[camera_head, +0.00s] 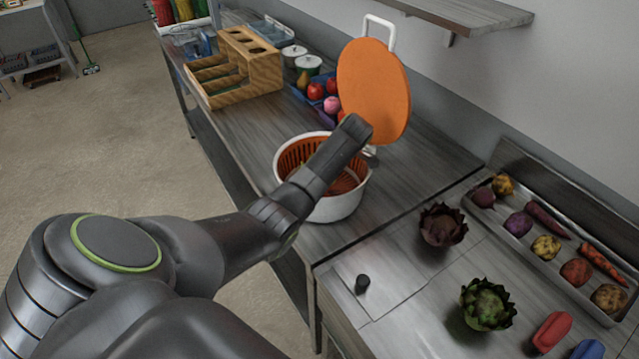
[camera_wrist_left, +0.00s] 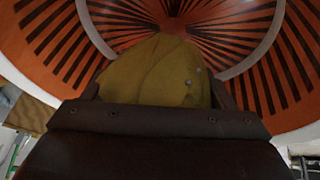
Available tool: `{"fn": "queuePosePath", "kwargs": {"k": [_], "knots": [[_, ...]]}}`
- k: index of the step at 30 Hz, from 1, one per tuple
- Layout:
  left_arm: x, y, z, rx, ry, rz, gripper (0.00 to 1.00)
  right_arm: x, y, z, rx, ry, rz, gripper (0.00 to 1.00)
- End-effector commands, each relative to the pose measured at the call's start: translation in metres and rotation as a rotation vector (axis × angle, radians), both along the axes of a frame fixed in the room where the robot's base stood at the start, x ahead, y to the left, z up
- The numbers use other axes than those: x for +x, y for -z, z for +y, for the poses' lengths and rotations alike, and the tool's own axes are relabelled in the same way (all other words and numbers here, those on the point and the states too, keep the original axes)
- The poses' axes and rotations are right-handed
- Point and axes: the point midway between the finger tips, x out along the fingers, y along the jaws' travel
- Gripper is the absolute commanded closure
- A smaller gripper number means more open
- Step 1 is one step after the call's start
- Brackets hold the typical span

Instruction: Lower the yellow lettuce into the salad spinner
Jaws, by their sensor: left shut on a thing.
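The salad spinner (camera_head: 334,208) is a white bowl with an orange slotted basket (camera_head: 294,154) inside. Its round orange lid (camera_head: 373,88) stands open behind it. My left arm reaches across the bowl in the head view and hides part of the basket; the fingers and lettuce cannot be made out there. In the left wrist view my left gripper (camera_wrist_left: 156,92) is shut on the yellow lettuce (camera_wrist_left: 152,70). The slotted orange basket (camera_wrist_left: 240,75) fills the view around the lettuce. Whether the lettuce touches the basket cannot be told. My right gripper is not in view.
A dark purple leafy head (camera_head: 442,227) and a green one (camera_head: 486,304) sit on the counter to the right. A metal tray (camera_head: 560,262) holds several root vegetables. A wooden rack (camera_head: 250,72) and a blue crate (camera_head: 303,93) with produce stand behind the spinner.

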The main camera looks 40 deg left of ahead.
Motion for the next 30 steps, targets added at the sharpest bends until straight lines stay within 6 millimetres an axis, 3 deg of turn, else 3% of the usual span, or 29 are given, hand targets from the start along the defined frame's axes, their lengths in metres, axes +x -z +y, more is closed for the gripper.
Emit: {"fn": "queuePosePath", "kwargs": {"k": [30], "knots": [[0.000,0.016,0.000,0.000,0.000,0.000,0.47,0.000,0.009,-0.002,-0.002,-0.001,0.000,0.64]]}}
